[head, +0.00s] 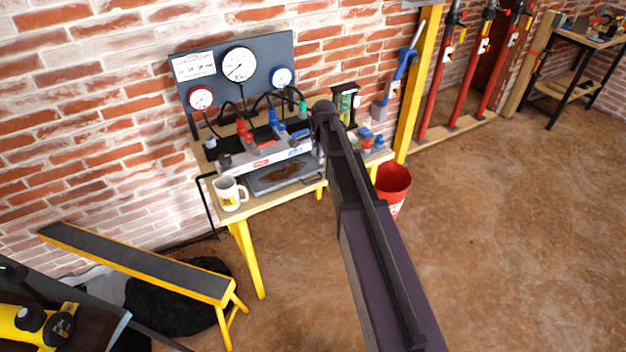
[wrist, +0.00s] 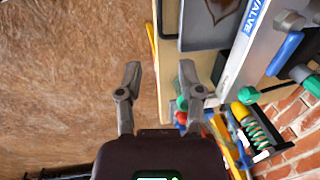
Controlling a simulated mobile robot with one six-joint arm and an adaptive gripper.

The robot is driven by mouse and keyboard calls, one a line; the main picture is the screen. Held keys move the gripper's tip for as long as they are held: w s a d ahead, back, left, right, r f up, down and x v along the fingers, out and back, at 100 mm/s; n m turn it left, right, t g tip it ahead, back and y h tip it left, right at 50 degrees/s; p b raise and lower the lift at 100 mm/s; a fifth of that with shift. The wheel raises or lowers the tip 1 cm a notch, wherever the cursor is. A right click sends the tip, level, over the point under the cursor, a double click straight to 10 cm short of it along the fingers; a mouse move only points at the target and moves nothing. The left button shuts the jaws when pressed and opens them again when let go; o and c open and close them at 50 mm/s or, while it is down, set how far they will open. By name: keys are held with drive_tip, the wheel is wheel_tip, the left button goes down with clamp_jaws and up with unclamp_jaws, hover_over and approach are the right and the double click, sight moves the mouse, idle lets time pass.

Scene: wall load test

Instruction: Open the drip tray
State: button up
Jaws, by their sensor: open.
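The drip tray (head: 262,187) is a shallow grey tray with a dark brown stain, on the bench in front of the valve manifold (head: 262,158). In the wrist view the tray (wrist: 190,42) shows at the top, cut off by the frame, beside the manifold's VALVE label. My gripper (wrist: 160,75) is open, with nothing between its fingers. Its right finger overlaps the bench edge in the picture, below the tray. Its left finger is over the floor. In the head view my arm hides the gripper and the tray's right side.
A mug (head: 228,193) stands at the bench's left front corner. A red bucket (head: 393,185) is on the floor at the right. Gauges (head: 239,64) and hoses are behind the manifold. Small parts (wrist: 252,117) crowd the bench's right end.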

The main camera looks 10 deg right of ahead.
sight(314, 181)
drive_tip(key=shift+w+a+f+b, duration=0.1)
drive_tip(key=shift+w+f+b, duration=0.25)
drive_tip(key=shift+f+b, duration=1.8)
drive_tip(key=shift+w+a+f+b, duration=0.15)
drive_tip(key=shift+w+f+b, duration=0.25)
drive_tip(key=shift+f+b, duration=1.75)
drive_tip(key=shift+w+a+f+b, duration=0.1)
drive_tip(key=shift+w+f+b, duration=0.25)
drive_tip(key=shift+f+b, duration=1.75)
drive_tip(key=shift+f, duration=0.1)
clamp_jaws()
